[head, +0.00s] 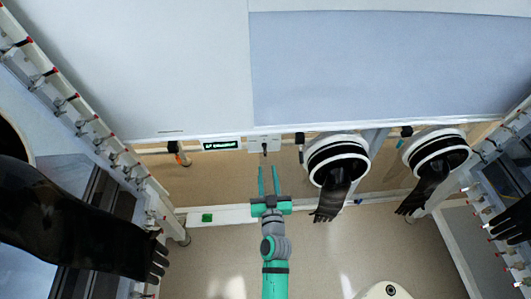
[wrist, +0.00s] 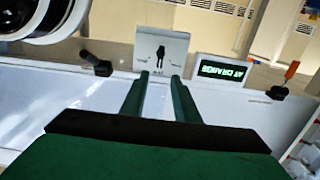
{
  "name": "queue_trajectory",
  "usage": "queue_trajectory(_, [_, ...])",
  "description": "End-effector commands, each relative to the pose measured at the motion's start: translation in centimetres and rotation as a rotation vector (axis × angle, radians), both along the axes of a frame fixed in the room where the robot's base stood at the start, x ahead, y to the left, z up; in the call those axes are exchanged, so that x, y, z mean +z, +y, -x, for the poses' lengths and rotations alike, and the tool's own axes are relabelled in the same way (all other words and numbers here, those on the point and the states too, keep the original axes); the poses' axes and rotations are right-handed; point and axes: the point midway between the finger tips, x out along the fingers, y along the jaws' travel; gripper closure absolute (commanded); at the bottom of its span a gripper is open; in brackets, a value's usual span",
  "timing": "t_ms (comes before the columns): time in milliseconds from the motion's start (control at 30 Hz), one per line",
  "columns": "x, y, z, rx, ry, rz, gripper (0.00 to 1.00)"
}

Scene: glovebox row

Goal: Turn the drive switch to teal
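The drive switch is a black lever on a pale square plate (wrist: 172,45) in the wrist view. The lever (wrist: 161,51) stands near the plate's middle, with small marks around it too small to read. In the head view the lever (head: 264,149) shows small at the front edge of the glovebox. My gripper (head: 268,168) is open, with its two teal fingers pointing at the switch. In the wrist view its fingertips (wrist: 162,77) are apart at the plate's near edge, with nothing between them. I cannot tell whether they touch the plate.
A lit display (head: 221,145) sits left of the switch in the head view. A white-ringed glove port (head: 338,160) with a hanging black glove is close on the right, and another port (head: 436,150) lies further right. An orange-tipped lever (wrist: 290,72) shows in the wrist view.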

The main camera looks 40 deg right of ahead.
Motion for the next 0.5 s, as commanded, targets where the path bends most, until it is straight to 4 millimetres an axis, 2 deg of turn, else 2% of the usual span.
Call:
queue_trajectory(200, [0.2, -2.3, -3.0, -0.006, -0.002, 0.003, 0.72])
queue_trajectory(500, [0.1, -4.3, -6.7, -0.002, 0.000, 0.001, 0.72])
